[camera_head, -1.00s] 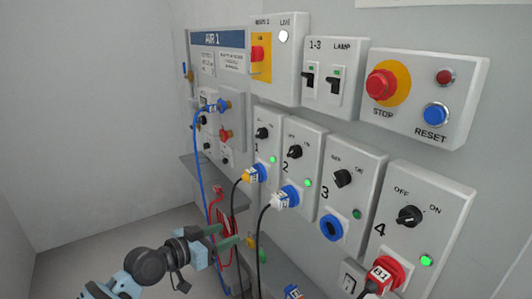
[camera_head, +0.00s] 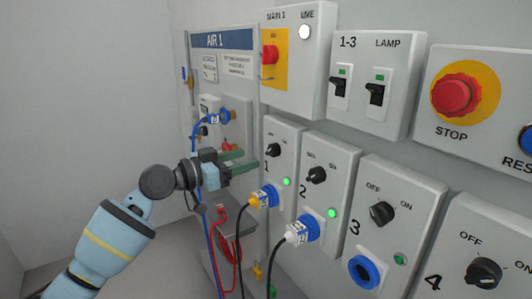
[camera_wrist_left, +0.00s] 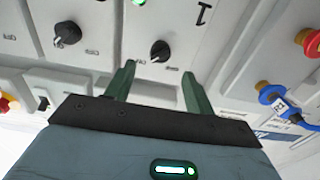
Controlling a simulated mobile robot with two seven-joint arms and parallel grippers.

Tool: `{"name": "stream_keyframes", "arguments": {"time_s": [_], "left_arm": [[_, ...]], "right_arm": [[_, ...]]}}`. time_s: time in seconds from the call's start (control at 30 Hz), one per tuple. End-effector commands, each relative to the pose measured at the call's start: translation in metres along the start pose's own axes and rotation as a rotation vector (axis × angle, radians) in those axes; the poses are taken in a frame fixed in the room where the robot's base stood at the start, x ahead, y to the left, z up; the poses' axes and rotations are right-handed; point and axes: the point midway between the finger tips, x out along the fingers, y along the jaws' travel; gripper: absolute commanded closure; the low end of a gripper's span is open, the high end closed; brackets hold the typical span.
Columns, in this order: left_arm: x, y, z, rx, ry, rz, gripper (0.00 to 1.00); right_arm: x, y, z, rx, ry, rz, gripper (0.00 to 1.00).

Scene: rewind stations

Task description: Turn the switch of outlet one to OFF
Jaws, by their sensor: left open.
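My left gripper (camera_head: 249,158) is open and empty, just left of outlet one and at about switch height. In the left wrist view, the picture is upside down and the switch of outlet one (camera_wrist_left: 160,50) appears between and beyond the two green fingertips (camera_wrist_left: 158,73), apparently untouched. I cannot read the switch's exact setting. My right gripper is out of view.
Outlet three (camera_head: 385,225) has an empty socket. Above are the main switch box (camera_head: 310,60) and lamp switches (camera_head: 385,65). The AIR 1 panel (camera_head: 222,40) and hoses are left.

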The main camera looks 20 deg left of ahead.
Motion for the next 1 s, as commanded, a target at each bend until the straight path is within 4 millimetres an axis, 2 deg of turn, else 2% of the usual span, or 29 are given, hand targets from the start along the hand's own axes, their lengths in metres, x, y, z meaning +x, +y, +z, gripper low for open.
{"name": "stream_keyframes", "arguments": {"time_s": [0.3,0.5,0.9,1.0], "left_arm": [[0.046,0.001,-0.003,0.000,0.002,0.001,0.46],[0.065,0.001,-0.002,-0.001,0.002,0.000,0.46],[0.071,0.001,-0.001,0.001,0.001,0.000,0.46],[0.070,0.001,-0.001,0.001,0.001,0.000,0.59]], "right_arm": [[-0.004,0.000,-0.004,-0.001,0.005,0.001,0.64],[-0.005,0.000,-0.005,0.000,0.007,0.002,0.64],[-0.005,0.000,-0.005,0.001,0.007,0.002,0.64],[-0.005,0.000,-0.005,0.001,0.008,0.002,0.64]]}}
